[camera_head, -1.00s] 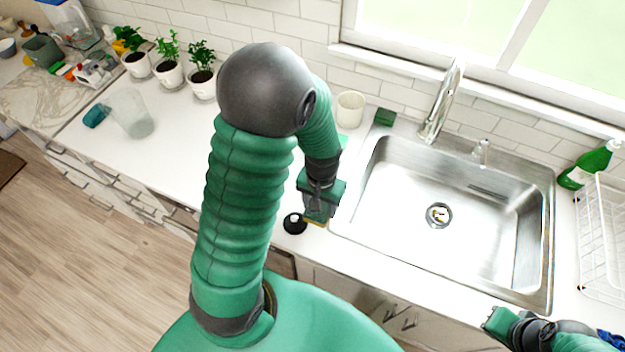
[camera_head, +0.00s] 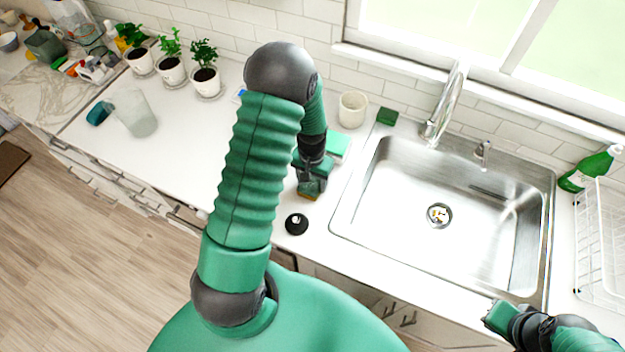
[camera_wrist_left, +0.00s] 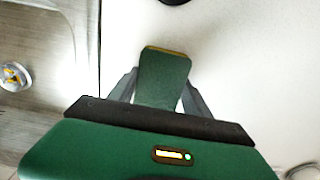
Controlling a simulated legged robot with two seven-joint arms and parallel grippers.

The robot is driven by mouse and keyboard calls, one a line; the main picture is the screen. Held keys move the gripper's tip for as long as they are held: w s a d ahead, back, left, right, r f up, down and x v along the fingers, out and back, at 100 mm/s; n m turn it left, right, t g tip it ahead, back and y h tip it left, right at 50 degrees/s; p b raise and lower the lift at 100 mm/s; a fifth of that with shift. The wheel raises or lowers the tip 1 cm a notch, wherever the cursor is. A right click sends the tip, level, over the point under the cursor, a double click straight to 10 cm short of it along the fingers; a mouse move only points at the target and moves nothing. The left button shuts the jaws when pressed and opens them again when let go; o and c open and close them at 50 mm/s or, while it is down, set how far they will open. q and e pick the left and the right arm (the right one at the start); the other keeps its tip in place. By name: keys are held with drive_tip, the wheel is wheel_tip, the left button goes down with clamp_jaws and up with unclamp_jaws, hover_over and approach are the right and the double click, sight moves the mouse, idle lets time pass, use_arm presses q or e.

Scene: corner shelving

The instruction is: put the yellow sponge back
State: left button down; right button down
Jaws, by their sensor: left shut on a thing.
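My left gripper (camera_head: 309,187) is shut on a sponge (camera_head: 308,194), over the counter left of the sink. In the left wrist view the sponge (camera_wrist_left: 163,80) sits between the two fingers, showing a dark green face and a thin yellow edge at its far end. The head view shows only a small yellow-brown part of it below the gripper. I cannot tell how high it is above the counter. My right gripper (camera_head: 490,317) is at the lower right, by the sink's front edge; its jaws are not clear.
The sink (camera_head: 440,180) is right of my left gripper. A white cup (camera_head: 352,109), a dark green block (camera_head: 387,116) and a light teal pad (camera_head: 338,144) lie behind. A black round object (camera_head: 296,224) is near the counter's front edge. Potted plants (camera_head: 172,70) stand at back left.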

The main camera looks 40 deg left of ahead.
use_arm(q)
drive_tip(key=c, duration=0.7)
unclamp_jaws()
drive_tip(key=shift+a, duration=0.2)
drive_tip(key=shift+o, duration=1.1)
drive_tip(key=shift+s+a, duration=0.15)
drive_tip(key=shift+a, duration=0.05)
drive_tip(key=shift+d+r, duration=0.15)
drive_tip(key=shift+d, duration=0.2)
wheel_tip(320, 180, up, 11)
drive_tip(key=b, duration=0.2)
drive_tip(key=s+d+m+t+b, duration=0.1)
drive_tip(key=s+d, duration=0.2)
drive_tip(key=d, duration=0.4)
drive_tip(key=s+d+m+t+b, duration=0.1)
drive_tip(key=s+d+m, duration=0.1)
drive_tip(key=d, duration=0.6)
drive_tip(key=shift+s+m+t+b, duration=0.3)
drive_tip(key=shift+s, duration=0.45)
use_arm(e)
drive_tip(key=f, duration=0.4)
drive_tip(key=shift+s+a+f, duration=0.15)
drive_tip(key=shift+a+f, duration=0.1)
drive_tip(key=shift+a, duration=0.15)
